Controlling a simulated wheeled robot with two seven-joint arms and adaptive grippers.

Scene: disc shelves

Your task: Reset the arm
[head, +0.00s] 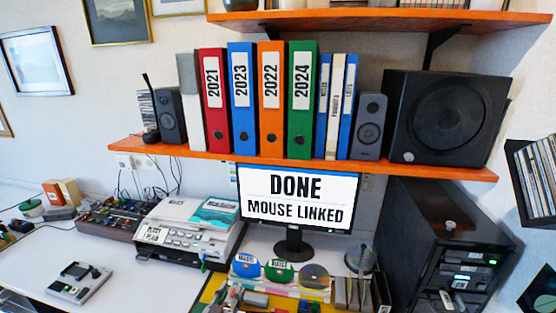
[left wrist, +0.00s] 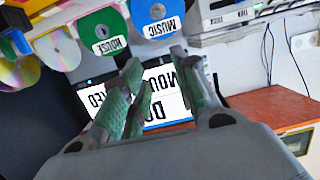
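My left gripper shows clearly in the left wrist view (left wrist: 158,90), where the picture is upside down. Its two green-padded fingers stand apart with nothing between them. Beyond them is the monitor, partly hidden by the fingers. In the head view a grey shape low at the bottom edge (head: 228,294) seems to be this gripper, in front of the discs; its fingers are hard to make out there. My right gripper is in neither view. The monitor (head: 297,197) reads "DONE MOUSE LINKED".
A blue disc (head: 246,266), a green disc (head: 279,273) and a silver disc (head: 314,277) stand below the monitor. A printer (head: 187,230) is left of it, a black computer tower (head: 445,250) right. An orange shelf (head: 300,167) with binders and speakers hangs above. Some white desk is bare at left.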

